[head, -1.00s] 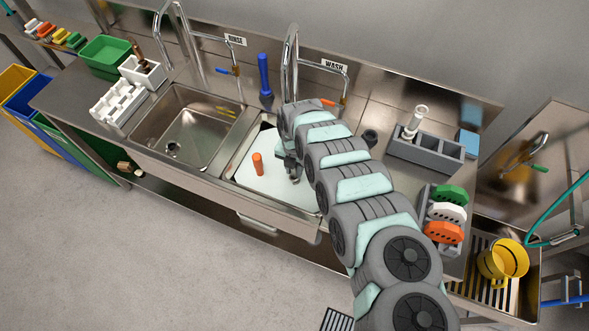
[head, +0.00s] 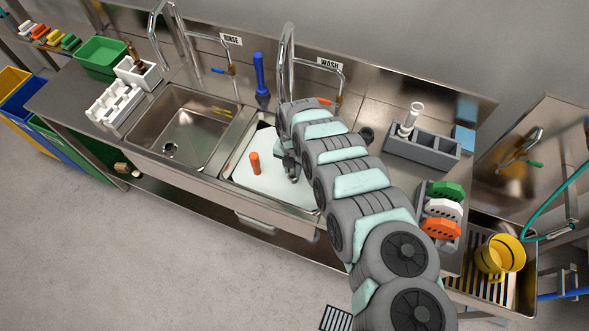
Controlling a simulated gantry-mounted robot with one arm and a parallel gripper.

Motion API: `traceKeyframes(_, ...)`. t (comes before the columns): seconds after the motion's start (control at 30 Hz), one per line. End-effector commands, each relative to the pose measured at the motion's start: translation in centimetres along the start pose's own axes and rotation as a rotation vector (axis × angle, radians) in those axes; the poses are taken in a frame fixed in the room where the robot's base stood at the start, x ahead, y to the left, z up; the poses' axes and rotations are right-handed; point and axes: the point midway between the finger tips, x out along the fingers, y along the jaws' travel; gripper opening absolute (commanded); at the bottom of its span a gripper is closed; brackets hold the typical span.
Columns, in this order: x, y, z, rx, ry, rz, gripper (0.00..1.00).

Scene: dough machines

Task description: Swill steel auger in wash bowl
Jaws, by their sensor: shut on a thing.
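The wash bowl is the right-hand sink (head: 233,178) under the WASH sign, filled with pale, cloudy water. My gripper (head: 291,172) is low over the right part of this bowl, pointing down at the water. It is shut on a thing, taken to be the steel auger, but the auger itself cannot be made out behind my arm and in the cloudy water. An orange handle-like piece (head: 254,163) stands up from the water left of my gripper, apart from it.
The empty rinse sink (head: 185,125) lies to the left. Tall taps rise behind both sinks, and a blue upright tool (head: 261,76) stands between them. A grey divided holder (head: 423,150) and coloured brushes (head: 443,210) stand on the right counter. A yellow jug (head: 497,257) sits farther right.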

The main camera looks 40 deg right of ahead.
Motion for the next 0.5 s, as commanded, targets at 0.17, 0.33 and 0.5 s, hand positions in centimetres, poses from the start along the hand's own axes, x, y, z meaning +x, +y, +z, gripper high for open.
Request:
traceKeyframes(0.17, 0.02, 0.58, 0.04, -0.001, -0.002, 0.001, 0.00)
traceKeyframes(0.33, -0.06, 0.58, 0.05, 0.000, -0.002, 0.001, 0.00)
traceKeyframes(0.5, -0.08, 0.54, 0.06, 0.000, -0.002, 0.001, 0.00)
